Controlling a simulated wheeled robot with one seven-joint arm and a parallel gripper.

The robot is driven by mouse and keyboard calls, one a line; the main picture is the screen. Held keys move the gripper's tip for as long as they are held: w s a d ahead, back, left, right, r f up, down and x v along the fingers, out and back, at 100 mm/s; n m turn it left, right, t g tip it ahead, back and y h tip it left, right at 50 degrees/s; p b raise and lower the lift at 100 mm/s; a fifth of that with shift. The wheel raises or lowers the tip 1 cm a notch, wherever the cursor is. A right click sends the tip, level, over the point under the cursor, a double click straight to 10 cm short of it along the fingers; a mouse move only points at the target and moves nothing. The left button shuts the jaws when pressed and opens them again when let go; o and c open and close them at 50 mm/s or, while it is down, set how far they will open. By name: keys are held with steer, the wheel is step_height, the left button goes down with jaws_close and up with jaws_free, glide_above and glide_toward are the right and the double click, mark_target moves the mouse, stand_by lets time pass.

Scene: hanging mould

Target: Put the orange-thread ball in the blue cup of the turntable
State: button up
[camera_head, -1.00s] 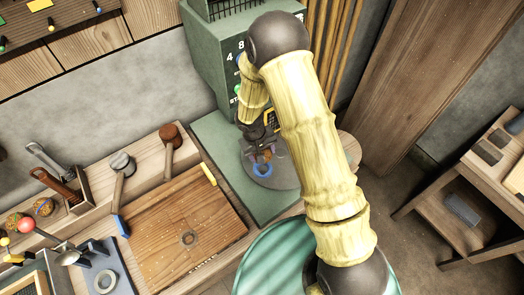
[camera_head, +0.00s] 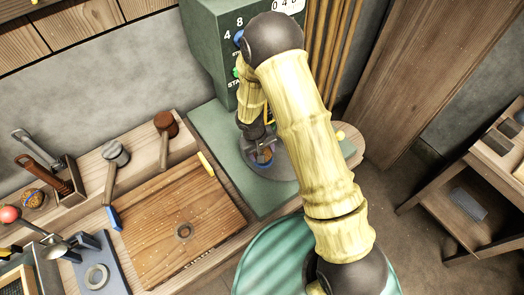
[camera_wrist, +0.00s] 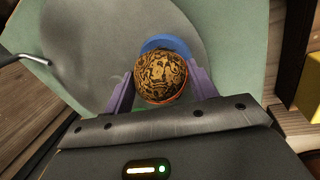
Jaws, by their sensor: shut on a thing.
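The orange-thread ball (camera_wrist: 161,77), brown with dark swirls and an orange line along its lower edge, sits between the two purple fingers of my gripper (camera_wrist: 160,88). My gripper is shut on it. The blue cup (camera_wrist: 168,43) shows as a blue arc just behind the ball in the wrist view; the ball hides most of it. In the head view the ball (camera_head: 266,155) overlaps the cup on the grey turntable (camera_head: 286,172). I cannot tell whether the ball is inside the cup or just above it.
A green machine (camera_head: 215,50) stands right behind the turntable. A wooden board (camera_head: 175,225) with a small ring lies to the left. Another patterned ball (camera_head: 33,198) sits at the far left. A thin dark rod (camera_wrist: 30,58) reaches in at the left of the wrist view.

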steer(key=shift+f+b, duration=0.15)
steer(key=shift+b, duration=0.15)
stand_by(0.4)
steer(key=o, duration=1.1)
steer(key=shift+o, duration=0.2)
steer(key=s+a+r, duration=0.1)
steer(key=a+r, duration=0.2)
steer(key=r, duration=1.4)
steer(key=shift+s, duration=0.2)
